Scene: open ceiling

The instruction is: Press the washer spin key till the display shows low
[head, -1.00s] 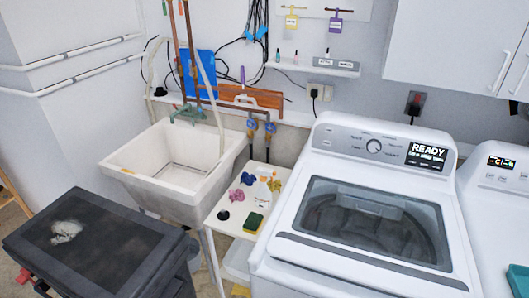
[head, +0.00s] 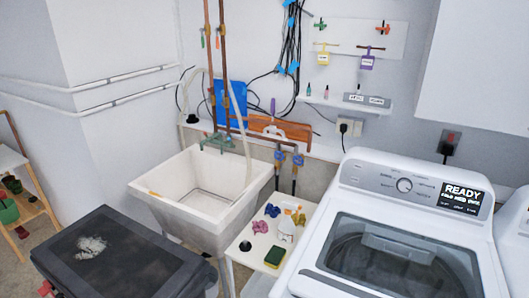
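The white top-load washer (head: 330,232) stands at the right of the head view with its lid closed. The black display (head: 461,197) shows "READY" in large letters. A smaller line under it seems to read "COLD MED" and more; the lowest line is too small to read. Neither of my grippers shows in the view, and nothing of mine is seen touching the panel.
A second white machine (head: 514,228) is cut off beside the washer. Left of the washer are a small white table (head: 243,250) with a sponge and colourful bits, a utility sink (head: 160,195) and a dark lidded bin (head: 140,262). A white cabinet (head: 485,65) hangs above.

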